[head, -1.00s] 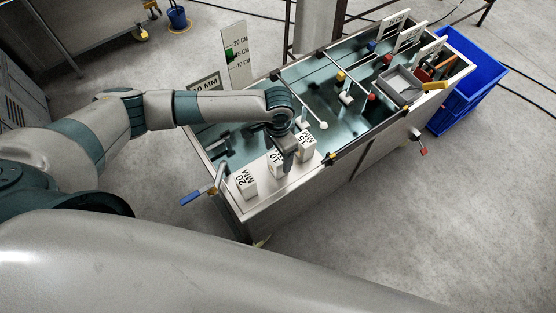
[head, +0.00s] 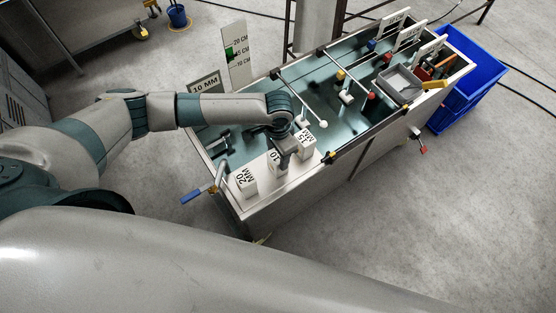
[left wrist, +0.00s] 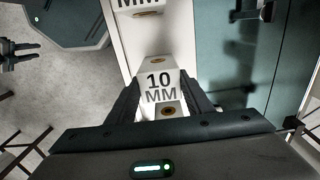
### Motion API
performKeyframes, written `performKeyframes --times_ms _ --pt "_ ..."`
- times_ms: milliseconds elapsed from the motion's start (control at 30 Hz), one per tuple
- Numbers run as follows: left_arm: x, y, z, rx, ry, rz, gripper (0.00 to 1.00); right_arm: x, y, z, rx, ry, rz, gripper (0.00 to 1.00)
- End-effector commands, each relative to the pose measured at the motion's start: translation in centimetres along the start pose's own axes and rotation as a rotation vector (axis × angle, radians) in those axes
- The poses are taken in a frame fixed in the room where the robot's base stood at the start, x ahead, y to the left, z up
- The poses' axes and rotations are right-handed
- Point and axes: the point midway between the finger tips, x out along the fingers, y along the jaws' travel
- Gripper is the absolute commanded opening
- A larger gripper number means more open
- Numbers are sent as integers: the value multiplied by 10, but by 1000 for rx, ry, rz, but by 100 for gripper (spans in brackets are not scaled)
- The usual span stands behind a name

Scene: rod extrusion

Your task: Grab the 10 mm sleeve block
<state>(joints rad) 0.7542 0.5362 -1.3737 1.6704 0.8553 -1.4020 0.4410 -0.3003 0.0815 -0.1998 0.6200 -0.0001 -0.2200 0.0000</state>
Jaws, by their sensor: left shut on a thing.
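The white 10 mm sleeve block (head: 274,163) stands on the near end ledge of the machine, between the 20 mm block (head: 243,182) and the 15 mm block (head: 305,145). In the left wrist view the 10 mm block (left wrist: 160,88) shows its label, with a brass-coloured hole below it. My left gripper (head: 284,164) comes down on it from above, and in the left wrist view its two dark fingers (left wrist: 160,97) close on the block's sides. I cannot tell whether the block is lifted off the ledge. My right gripper does not show.
The machine's long trough (head: 325,100) runs to the back right with rods across it. A grey tray (head: 399,84) sits on its far part and a blue crate (head: 470,75) stands beyond. A blue-handled lever (head: 193,196) sticks out at the near left corner.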

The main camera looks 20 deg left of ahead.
Motion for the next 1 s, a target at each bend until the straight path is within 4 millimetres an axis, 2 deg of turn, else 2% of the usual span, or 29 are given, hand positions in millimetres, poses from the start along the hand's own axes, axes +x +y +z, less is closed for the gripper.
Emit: performKeyframes --times_ms 200,367,800,1000 --pt "-3 0 -1 0 1 0 15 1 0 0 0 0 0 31" --pt "-14 0 -2 0 3 1 15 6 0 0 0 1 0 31" --pt "-82 0 -2 1 4 -1 15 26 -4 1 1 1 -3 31" --pt "-98 0 -1 1 1 -1 15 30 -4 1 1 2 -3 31"
